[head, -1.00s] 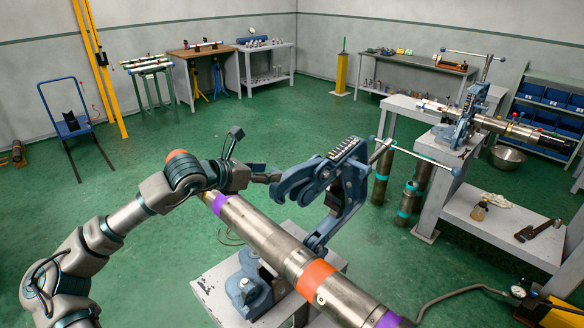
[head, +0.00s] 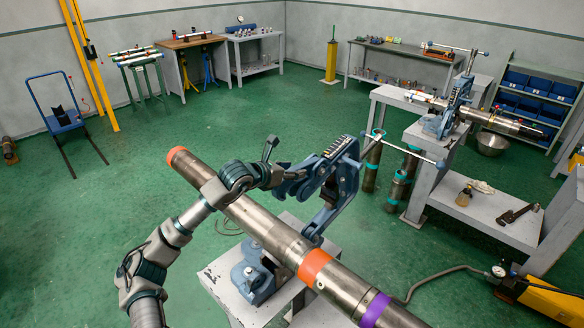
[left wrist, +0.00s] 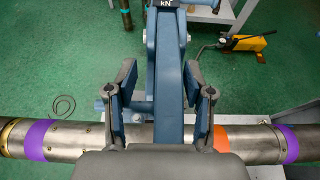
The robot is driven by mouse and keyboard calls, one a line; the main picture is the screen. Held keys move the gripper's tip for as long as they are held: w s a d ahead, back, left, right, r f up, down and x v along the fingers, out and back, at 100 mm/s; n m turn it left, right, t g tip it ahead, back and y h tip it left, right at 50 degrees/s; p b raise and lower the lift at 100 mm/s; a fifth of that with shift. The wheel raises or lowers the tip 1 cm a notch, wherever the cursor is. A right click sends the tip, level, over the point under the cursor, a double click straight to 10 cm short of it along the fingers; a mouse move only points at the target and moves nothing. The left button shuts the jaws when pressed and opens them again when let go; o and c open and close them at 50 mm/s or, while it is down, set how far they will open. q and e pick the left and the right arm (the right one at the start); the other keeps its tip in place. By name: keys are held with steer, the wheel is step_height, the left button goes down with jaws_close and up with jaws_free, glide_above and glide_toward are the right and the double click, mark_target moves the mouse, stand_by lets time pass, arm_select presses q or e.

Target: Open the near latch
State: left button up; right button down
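The near vise (head: 252,277) is blue and stands on a grey stand. A long steel pipe (head: 261,229) with orange and purple bands lies across it. The vise's blue upper frame (head: 341,180) leans up behind the pipe, and its hooked latch end points left toward my left gripper (head: 277,166). In the left wrist view, my left gripper (left wrist: 165,92) is open, with one finger on each side of a blue vise bar (left wrist: 168,70). Gaps show beside the bar. Whether this bar is the latch itself I cannot tell. My right gripper is out of view.
A second vise (head: 440,122) holds another pipe on a grey bench at right. Upright pipes (head: 400,187) stand beside that bench. A yellow pump (head: 545,297) with a hose is at lower right. The green floor (head: 130,185) at left is mostly clear.

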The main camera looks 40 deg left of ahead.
arm_select(q)
steer(key=shift+w+d+f, duration=0.2)
steer(key=shift+w+d, duration=0.15)
steer(key=shift+w, duration=0.1)
steer(key=shift+w+d, duration=0.3)
steer(key=shift+d, duration=0.1)
steer(key=shift+s+a+f, duration=0.1)
steer(key=shift+a, duration=0.35)
jaws_close()
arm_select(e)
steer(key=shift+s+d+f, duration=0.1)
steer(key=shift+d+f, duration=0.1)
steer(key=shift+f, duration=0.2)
arm_select(q)
steer(key=shift+d, duration=0.15)
